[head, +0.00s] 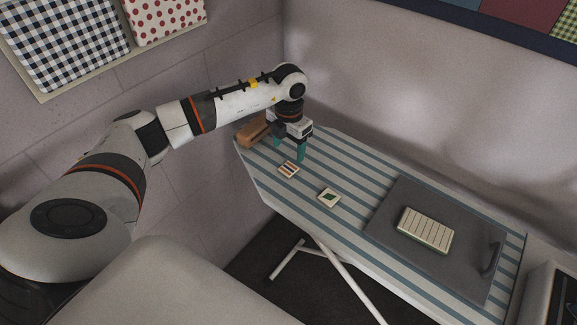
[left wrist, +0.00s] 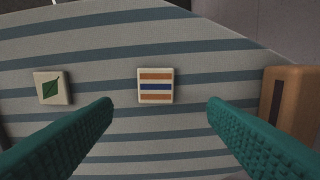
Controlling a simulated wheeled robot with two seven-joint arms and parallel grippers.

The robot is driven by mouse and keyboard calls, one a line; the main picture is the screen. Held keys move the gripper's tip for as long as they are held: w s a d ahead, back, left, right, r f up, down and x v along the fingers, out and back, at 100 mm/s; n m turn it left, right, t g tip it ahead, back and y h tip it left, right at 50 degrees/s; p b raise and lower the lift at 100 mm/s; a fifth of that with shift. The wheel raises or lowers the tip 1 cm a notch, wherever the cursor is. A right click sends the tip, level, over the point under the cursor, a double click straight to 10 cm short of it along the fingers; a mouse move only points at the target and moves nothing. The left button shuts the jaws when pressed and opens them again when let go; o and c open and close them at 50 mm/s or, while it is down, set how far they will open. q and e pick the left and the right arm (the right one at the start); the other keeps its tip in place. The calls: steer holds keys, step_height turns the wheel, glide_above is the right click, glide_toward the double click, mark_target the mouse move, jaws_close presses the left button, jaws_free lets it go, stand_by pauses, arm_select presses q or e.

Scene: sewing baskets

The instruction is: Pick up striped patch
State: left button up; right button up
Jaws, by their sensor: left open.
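The striped patch (head: 288,169) is a small cream square with orange and blue bars, lying flat on the striped ironing board (head: 350,222). In the left wrist view the striped patch (left wrist: 155,86) sits between and beyond the two teal fingers. My left gripper (head: 289,151) is open and empty, pointing down above the board just behind the patch in the head view. The left gripper (left wrist: 160,108) also shows in the left wrist view with its fingers wide apart. My right gripper is not in view.
A leaf patch (head: 329,197) lies nearby; it also shows in the wrist view (left wrist: 52,88). A brown wooden block (head: 252,134) is close beside my left gripper. A grey mat (head: 388,243) holds a cream ribbed block (head: 425,231). A wall stands behind the board.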

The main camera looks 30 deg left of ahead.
mark_target(291, 167)
arm_select(q)
steer(key=f, duration=0.2)
steer(key=f+p, duration=0.2)
steer(key=f, duration=0.1)
steer(key=shift+d+f, duration=0.3)
steer(key=shift+f, duration=0.05)
steer(key=shift+w+f, duration=0.1)
steer(key=shift+f, duration=0.1)
steer(key=shift+f, duration=0.1)
steer(key=c, duration=1)
